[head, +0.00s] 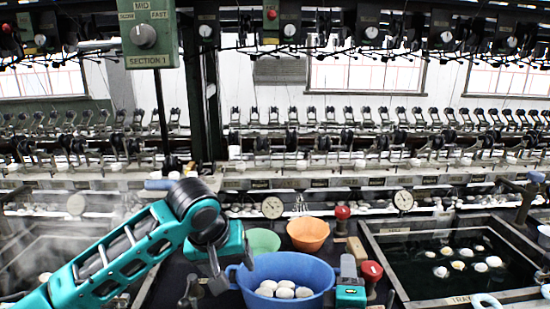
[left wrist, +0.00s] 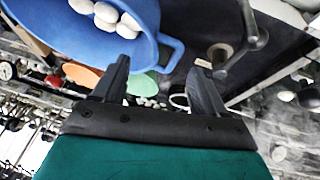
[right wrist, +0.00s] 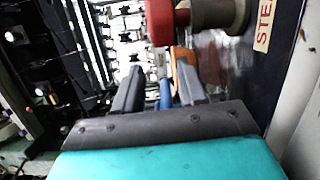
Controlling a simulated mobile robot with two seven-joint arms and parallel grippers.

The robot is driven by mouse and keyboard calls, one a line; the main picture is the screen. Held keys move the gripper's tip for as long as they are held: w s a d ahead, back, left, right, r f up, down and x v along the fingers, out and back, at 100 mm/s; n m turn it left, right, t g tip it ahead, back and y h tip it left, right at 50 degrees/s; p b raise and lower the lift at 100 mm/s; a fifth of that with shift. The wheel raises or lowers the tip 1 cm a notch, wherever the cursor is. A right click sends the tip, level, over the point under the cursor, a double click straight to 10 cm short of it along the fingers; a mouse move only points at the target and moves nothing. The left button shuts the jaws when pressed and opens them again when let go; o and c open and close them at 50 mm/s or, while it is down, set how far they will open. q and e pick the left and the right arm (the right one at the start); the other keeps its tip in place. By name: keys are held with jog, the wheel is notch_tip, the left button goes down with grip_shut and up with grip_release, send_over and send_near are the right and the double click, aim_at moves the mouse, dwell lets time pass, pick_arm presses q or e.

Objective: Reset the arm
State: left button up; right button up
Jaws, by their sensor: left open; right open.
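My left arm reaches in from the left in the head view. Its gripper (head: 216,272) points down just left of the blue basin (head: 318,276). In the left wrist view my left gripper (left wrist: 162,78) is open, with the blue basin's handle (left wrist: 172,50) showing beyond and between the fingers. I cannot tell whether they touch it. My right gripper (head: 348,268) shows only in small part, right of the blue basin. In the right wrist view the right gripper (right wrist: 160,92) is open, with blue and orange pieces showing beyond its fingers.
The blue basin holds several white cocoons (head: 284,291). A green bowl (head: 262,241) and an orange bowl (head: 308,234) stand behind it. Red knobs (head: 371,270) stand close to my right gripper. A dark water basin (head: 445,262) with floating cocoons lies right. Reeling machinery fills the back.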

pick_arm(q)
jog(key=shift+v, duration=2.3)
